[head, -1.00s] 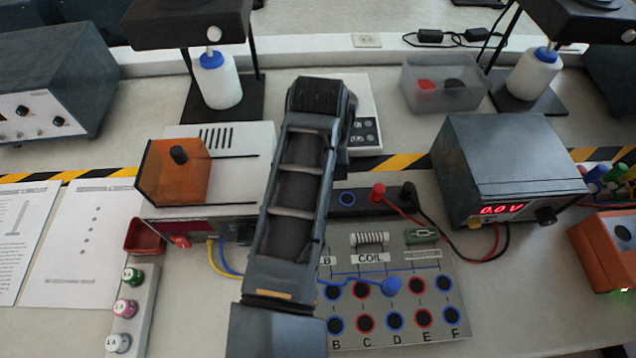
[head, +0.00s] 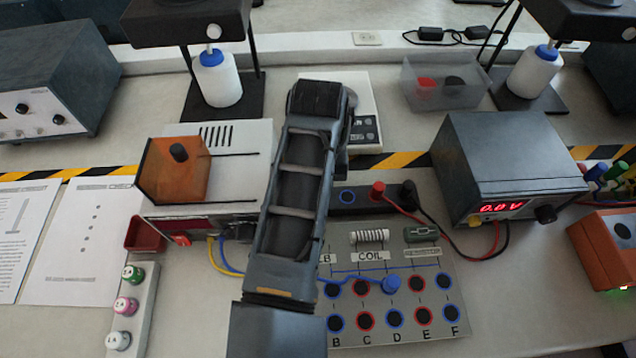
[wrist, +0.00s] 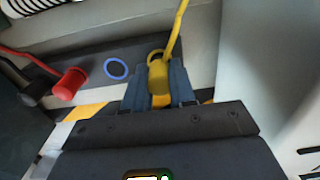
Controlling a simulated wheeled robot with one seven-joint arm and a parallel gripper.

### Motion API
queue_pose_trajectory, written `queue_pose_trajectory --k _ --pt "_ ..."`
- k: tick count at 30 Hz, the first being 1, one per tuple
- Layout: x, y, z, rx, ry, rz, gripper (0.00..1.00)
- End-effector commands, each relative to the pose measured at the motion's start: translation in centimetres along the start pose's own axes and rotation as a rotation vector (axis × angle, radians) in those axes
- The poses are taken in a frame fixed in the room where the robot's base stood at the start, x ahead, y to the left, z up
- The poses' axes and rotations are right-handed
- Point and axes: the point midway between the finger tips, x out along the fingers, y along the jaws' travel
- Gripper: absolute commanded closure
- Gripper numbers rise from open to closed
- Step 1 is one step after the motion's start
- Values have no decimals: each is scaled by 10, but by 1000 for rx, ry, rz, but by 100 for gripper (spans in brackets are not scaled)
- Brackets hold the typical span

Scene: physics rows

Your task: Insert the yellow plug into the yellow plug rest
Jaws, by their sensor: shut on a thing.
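My gripper (wrist: 158,80) is shut on the yellow plug (wrist: 159,77) in the wrist view. A yellow cord runs up from the plug. The yellow plug rest (wrist: 153,54) shows as a yellow ring on the dark strip, just behind the plug's upper end. The plug overlaps the ring; I cannot tell whether its tip is inside. In the head view my arm hides the gripper, the plug and the yellow rest. The strip (head: 362,200) shows to the right of my arm.
On the strip, a blue ring (wrist: 116,69) is empty, and a red plug (wrist: 69,83) and a black plug (head: 408,194) stand beyond it. A power supply (head: 510,170) stands to the right. The circuit board (head: 440,280) lies in front, with a blue plug (head: 391,284).

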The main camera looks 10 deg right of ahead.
Motion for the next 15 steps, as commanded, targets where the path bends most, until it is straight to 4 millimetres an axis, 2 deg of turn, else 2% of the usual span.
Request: queue_pose_trajectory --k 15 --pt "7 0 0 1 0 0 100"
